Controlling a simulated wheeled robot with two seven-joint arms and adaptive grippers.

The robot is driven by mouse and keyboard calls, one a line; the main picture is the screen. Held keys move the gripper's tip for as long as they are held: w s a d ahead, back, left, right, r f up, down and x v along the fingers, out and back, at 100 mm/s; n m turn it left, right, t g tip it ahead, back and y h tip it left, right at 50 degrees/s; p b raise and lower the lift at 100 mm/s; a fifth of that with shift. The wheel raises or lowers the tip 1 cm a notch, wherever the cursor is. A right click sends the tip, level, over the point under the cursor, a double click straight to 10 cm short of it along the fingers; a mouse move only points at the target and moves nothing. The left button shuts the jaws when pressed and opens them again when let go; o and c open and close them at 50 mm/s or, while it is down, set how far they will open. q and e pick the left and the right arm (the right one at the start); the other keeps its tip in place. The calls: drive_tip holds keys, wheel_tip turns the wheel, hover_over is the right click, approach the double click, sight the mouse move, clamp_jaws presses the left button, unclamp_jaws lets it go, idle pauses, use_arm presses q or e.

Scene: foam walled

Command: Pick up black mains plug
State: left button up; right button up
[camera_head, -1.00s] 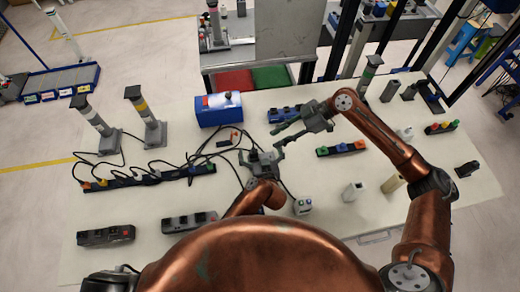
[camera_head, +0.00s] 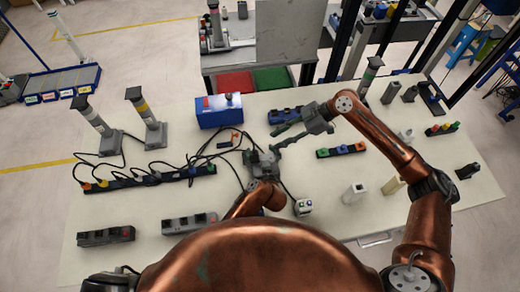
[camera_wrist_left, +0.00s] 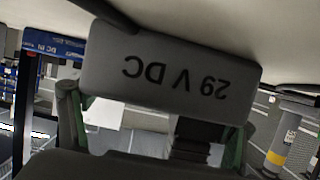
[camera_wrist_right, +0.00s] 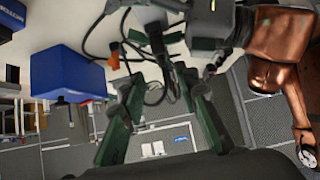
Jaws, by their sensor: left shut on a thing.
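My left gripper (camera_head: 263,160) is low over the middle of the table. In the left wrist view it is shut on a grey block (camera_wrist_left: 172,73) marked "29 V DC", which reads upside down and fills the space between the fingers. I cannot tell whether this block is part of the black mains plug. My right gripper (camera_head: 278,136) is open and empty, just above and right of the left one; its spread fingers also show in the right wrist view (camera_wrist_right: 160,88). Black cables (camera_head: 237,153) run close to the left gripper. A black mains plug is not clearly identifiable.
A black power strip (camera_head: 125,183) with several plugs and cables lies at left. A blue box (camera_head: 218,111) stands behind. A strip with coloured buttons (camera_head: 341,150) and a small white block (camera_head: 303,207) lie right of the left gripper. Two grey posts stand back left.

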wheel_tip(320, 180, up, 8)
drive_tip(key=f+n+t+h, duration=0.1)
drive_tip(key=n+h, duration=0.8)
drive_tip(key=n, duration=0.6)
hover_over(254, 150)
drive_tip(key=shift+w+r, duration=0.25)
drive_tip(key=shift+w, duration=0.05)
drive_tip(key=shift+n+t+h, duration=0.4)
drive_tip(key=shift+t+h, duration=0.1)
drive_tip(key=shift+h, duration=0.1)
wheel_tip(254, 150, down, 6)
drive_tip(key=shift+w, duration=0.1)
drive_tip(key=f, duration=0.5)
drive_tip(key=shift+s, duration=0.2)
clamp_jaws()
